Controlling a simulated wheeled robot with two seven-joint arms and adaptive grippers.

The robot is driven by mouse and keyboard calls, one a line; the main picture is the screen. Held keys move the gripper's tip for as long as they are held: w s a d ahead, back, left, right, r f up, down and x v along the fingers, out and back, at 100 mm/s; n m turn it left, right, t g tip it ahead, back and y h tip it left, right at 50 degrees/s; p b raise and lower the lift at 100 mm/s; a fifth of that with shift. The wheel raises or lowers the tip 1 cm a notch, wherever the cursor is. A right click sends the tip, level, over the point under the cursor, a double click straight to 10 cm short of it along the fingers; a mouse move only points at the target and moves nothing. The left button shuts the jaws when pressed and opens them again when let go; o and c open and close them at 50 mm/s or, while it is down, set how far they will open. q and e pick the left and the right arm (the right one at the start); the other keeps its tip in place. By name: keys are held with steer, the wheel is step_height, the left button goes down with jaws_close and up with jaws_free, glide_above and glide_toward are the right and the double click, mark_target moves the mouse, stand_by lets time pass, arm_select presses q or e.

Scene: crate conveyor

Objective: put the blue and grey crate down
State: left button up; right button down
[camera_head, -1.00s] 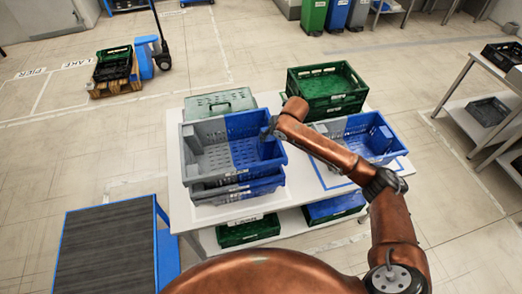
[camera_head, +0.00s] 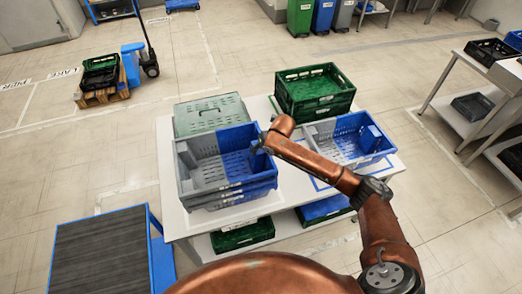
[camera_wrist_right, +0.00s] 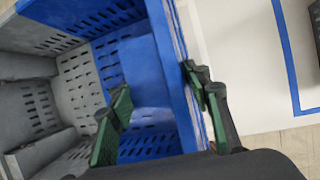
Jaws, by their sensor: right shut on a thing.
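The blue and grey crate (camera_head: 238,138), grey on its left half and blue on its right, sits level on or nested in a like crate (camera_head: 215,204) at the left of the white table (camera_head: 168,218). My right gripper (camera_head: 262,146) is shut on its blue right wall. In the right wrist view the green-padded fingers (camera_wrist_right: 158,85) straddle the blue wall of the crate (camera_wrist_right: 165,45), one inside and one outside. The crate looks empty. Whether its full weight rests on the lower crate cannot be told. My left gripper is not in view.
Another blue and grey crate (camera_head: 350,137) stands on the table's right part, by a blue outline (camera_head: 322,186). Green crates (camera_head: 315,90) are stacked behind it. A grey-green lidded box (camera_head: 210,112) stands behind the held crate. A dark-topped blue stand (camera_head: 100,255) is at front left.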

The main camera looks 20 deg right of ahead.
steer(key=shift+s+f, duration=0.1)
steer(key=shift+f, duration=0.2)
steer(key=c, duration=1)
jaws_free()
steer(key=shift+f, duration=0.25)
steer(key=shift+c, duration=0.2)
steer(key=shift+r, duration=0.1)
steer(key=shift+r, duration=0.15)
steer(key=shift+r, duration=0.35)
steer(key=b+v, duration=0.1)
steer(key=v, duration=1.1)
steer(key=shift+r, duration=0.2)
